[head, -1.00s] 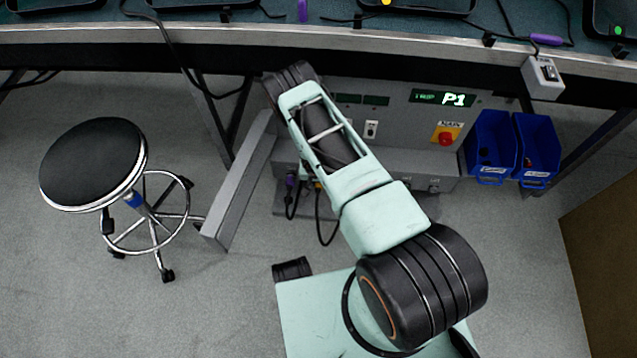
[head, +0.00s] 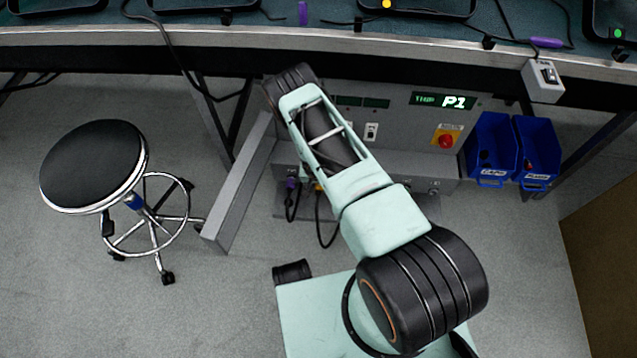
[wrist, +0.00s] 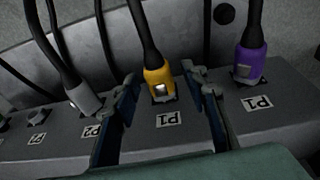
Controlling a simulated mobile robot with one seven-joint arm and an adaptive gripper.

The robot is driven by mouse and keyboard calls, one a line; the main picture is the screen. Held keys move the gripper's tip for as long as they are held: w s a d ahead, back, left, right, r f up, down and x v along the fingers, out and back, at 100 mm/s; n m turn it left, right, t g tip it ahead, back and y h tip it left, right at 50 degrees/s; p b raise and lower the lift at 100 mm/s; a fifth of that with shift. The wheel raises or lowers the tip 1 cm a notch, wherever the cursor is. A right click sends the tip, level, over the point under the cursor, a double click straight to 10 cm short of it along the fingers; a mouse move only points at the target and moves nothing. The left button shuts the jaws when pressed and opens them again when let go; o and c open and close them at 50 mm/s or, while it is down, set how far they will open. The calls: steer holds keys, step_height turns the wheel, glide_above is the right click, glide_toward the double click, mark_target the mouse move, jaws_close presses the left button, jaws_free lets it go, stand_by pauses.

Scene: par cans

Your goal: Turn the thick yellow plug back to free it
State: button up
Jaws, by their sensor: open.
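The thick yellow plug (wrist: 159,84) sits in a socket above a P1 label in the wrist view, with a black cable rising from it. My gripper (wrist: 166,88) is open. Its two fingers stand on either side of the yellow plug, with gaps showing between plug and fingers. In the head view only a bit of the yellow plug (head: 317,187) shows beside my arm. My gripper is hidden there behind the arm.
A purple plug (wrist: 249,65) sits to the right at another P1 label, and a grey plug (wrist: 84,99) to the left at a P2 label. A stool (head: 93,165), a red main switch (head: 446,141) and blue bins (head: 491,150) stand nearby.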

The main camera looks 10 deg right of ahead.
steer(key=v, duration=1.2)
steer(key=shift+d, duration=0.1)
